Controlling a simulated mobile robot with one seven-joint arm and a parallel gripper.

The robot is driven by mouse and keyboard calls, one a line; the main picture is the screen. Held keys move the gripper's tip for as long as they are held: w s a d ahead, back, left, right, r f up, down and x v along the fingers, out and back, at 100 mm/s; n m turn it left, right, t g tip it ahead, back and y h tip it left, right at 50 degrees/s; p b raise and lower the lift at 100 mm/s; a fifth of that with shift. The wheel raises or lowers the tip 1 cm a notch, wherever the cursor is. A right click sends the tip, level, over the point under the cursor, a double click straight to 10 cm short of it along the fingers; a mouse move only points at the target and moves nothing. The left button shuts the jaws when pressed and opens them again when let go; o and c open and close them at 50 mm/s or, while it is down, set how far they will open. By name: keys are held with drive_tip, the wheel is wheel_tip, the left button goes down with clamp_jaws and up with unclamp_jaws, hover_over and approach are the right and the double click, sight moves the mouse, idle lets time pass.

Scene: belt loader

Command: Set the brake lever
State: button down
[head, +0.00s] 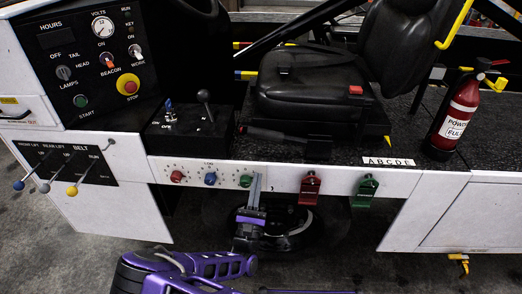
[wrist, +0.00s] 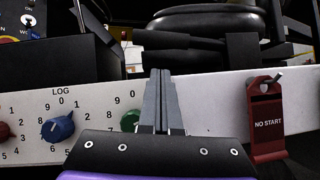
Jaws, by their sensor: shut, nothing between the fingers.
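A black handle (head: 275,135) lies nearly flat beside the base of the seat; it looks like the brake lever, though no label shows on it. In the wrist view the black handle (wrist: 165,40) runs sideways beyond my fingertips, apart from them. My gripper (head: 257,178) is in front of the white side panel, below and slightly left of the handle. Its two grey fingers are pressed together and hold nothing. They also show in the middle of the wrist view (wrist: 160,75), covering part of the panel.
The white panel (head: 335,178) carries coloured dials, a red lockout tag (head: 310,187) and a green one (head: 365,191). A black box with short levers (head: 204,97) stands left of the seat (head: 310,82). A fire extinguisher (head: 455,118) stands at the right.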

sight(284, 137)
drive_tip(key=shift+w, duration=0.1)
drive_tip(key=x, duration=1)
drive_tip(key=shift+r, duration=0.1)
